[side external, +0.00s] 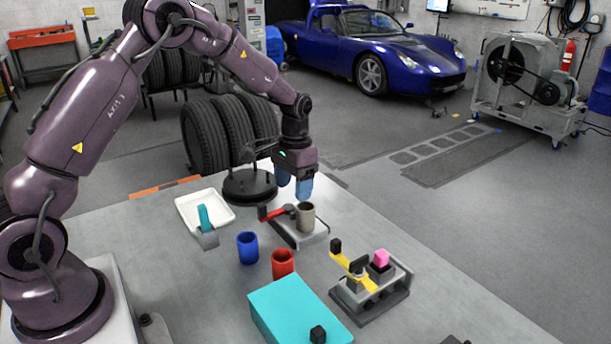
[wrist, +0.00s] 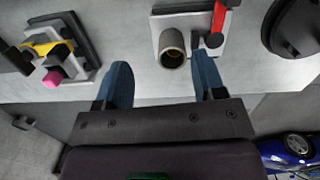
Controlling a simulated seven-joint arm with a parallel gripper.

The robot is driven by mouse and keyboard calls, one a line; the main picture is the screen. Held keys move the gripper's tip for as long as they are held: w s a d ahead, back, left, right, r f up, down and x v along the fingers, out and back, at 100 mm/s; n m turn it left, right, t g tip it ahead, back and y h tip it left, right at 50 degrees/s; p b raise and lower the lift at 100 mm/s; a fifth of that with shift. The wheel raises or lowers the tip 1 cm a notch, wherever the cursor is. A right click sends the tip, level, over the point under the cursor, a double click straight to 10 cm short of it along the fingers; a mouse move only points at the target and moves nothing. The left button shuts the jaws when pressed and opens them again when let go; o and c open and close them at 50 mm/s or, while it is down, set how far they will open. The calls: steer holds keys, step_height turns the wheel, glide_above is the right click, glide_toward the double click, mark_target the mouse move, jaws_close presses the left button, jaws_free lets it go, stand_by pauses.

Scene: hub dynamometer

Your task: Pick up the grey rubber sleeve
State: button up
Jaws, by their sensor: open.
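The grey rubber sleeve (side external: 305,217) is an upright, hollow, grey-beige cylinder on a light metal fixture plate (side external: 311,238) with a red lever (side external: 277,212). In the wrist view the sleeve (wrist: 172,48) shows its open dark end, beyond the fingertips and closer to the right finger. My gripper (side external: 293,190) has blue fingers pointing down, above and slightly left of the sleeve in the side view. In the wrist view my gripper (wrist: 160,62) is open and empty, its fingers wide apart. I see no contact with the sleeve.
Blue (side external: 247,248) and red (side external: 282,263) cups stand at the front left, behind a teal box (side external: 298,312). A fixture with a yellow lever (side external: 352,272) and pink block (side external: 381,258) is at right. A white tray (side external: 185,211) and round black base (side external: 248,184) stand behind.

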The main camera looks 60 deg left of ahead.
mark_target(305, 209)
steer(key=w+a, duration=0.1)
steer(key=w, duration=0.3)
steer(key=shift+m+t, duration=0.4)
steer(key=shift+m, duration=0.1)
steer(key=shift+a+f, duration=0.2)
steer(key=shift+f, duration=4.3)
steer(key=shift+c, duration=0.2)
steer(key=c, duration=0.6)
steer(key=shift+r, duration=4.05)
